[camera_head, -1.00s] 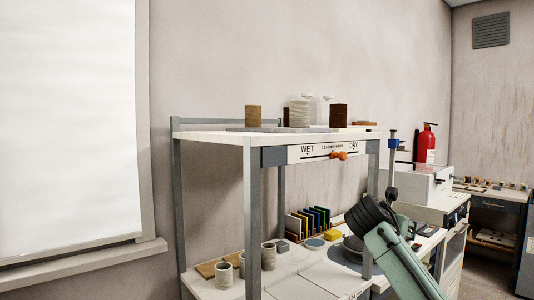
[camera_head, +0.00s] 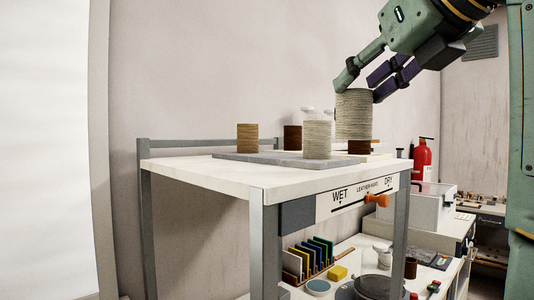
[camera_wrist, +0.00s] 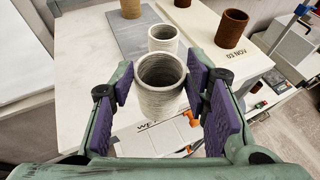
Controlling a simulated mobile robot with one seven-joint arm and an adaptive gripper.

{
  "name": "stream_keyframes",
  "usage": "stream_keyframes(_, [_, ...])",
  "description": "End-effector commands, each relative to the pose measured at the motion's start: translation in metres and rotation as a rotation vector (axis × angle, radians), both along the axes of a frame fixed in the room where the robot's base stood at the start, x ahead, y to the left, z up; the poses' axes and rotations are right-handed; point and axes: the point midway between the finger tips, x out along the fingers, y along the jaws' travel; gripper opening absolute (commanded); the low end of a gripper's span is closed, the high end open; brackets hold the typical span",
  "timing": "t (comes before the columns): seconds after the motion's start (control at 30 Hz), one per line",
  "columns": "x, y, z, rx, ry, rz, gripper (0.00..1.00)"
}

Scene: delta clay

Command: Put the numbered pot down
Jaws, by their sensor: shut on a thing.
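My gripper (camera_head: 364,86) is raised at the upper right, its purple-padded fingers shut on a pale grey ribbed pot (camera_head: 354,118). The held pot is upright and, in the wrist view (camera_wrist: 160,95), sits between the pads with its hollow mouth towards the camera. No number shows on it. It appears near the front edge of the white shelf top (camera_head: 215,174); its clearance above the top cannot be told. A similar pale pot (camera_head: 317,141) stands on the grey slab (camera_head: 240,159), just beyond the held pot in the wrist view (camera_wrist: 163,39).
A dark brown pot (camera_wrist: 232,28) stands by a "03 NOV" label, partly hidden in the head view. An orange slider (camera_head: 376,200) is on the WET–DRY front strip. The top's front left is clear.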

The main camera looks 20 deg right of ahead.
Motion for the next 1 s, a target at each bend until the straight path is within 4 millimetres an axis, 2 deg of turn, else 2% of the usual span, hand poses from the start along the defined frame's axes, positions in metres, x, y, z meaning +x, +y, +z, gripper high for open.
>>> stream_keyframes(0.13, [0.012,0.019,0.000,-0.002,0.000,0.018,0.13])
stream_keyframes(0.53, [0.087,0.088,-0.010,-0.001,0.001,0.013,0.13])
stream_keyframes(0.87, [0.113,0.112,-0.014,0.000,0.000,0.013,0.13])
stream_keyframes(1.0, [0.112,0.111,-0.037,0.001,0.001,0.010,0.13])
